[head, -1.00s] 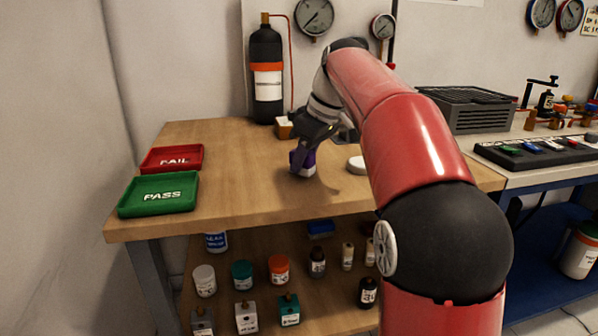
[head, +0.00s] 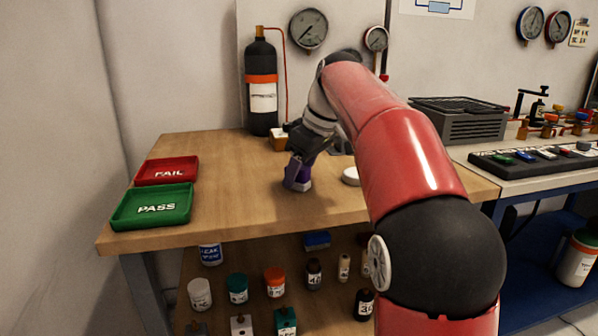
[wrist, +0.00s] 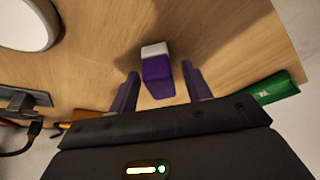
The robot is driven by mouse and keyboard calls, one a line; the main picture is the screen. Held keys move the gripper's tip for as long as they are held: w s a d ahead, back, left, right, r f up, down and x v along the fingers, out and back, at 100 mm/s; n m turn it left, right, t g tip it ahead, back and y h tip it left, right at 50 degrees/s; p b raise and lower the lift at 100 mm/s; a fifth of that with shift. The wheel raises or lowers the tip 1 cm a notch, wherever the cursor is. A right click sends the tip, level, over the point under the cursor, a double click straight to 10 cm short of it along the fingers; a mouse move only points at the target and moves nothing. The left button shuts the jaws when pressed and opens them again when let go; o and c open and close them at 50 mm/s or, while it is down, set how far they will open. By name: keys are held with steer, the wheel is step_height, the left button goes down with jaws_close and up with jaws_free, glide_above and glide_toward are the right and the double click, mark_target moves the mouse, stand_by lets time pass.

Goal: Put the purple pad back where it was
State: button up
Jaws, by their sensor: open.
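The purple pad (wrist: 157,72), a small block with a pale grey end, is between my open gripper fingers in the wrist view, with a gap on either side. In the head view the pad (head: 304,184) appears to rest on the wooden bench top (head: 245,188), partly hidden by my gripper. My gripper (wrist: 160,72) points down around it, and its fingers are also purple. In the head view my gripper (head: 298,178) is near the middle of the bench.
A white round object (head: 350,176) sits just right of my gripper. The green PASS tray (head: 152,222) and red FAIL tray (head: 167,181) lie at the bench's left. A black cylinder (head: 262,85) stands behind. Bench between trays and gripper is clear.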

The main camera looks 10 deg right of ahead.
steer(key=p+v, duration=0.2)
steer(key=v, duration=1)
steer(key=s+a+f+m+t+h, duration=0.2)
steer(key=s+f+m, duration=0.7)
steer(key=s+f, duration=1.6)
steer(key=shift+s+a+f+h, duration=0.15)
steer(key=shift+a+f+h, duration=0.45)
steer(key=shift+a+f, duration=0.15)
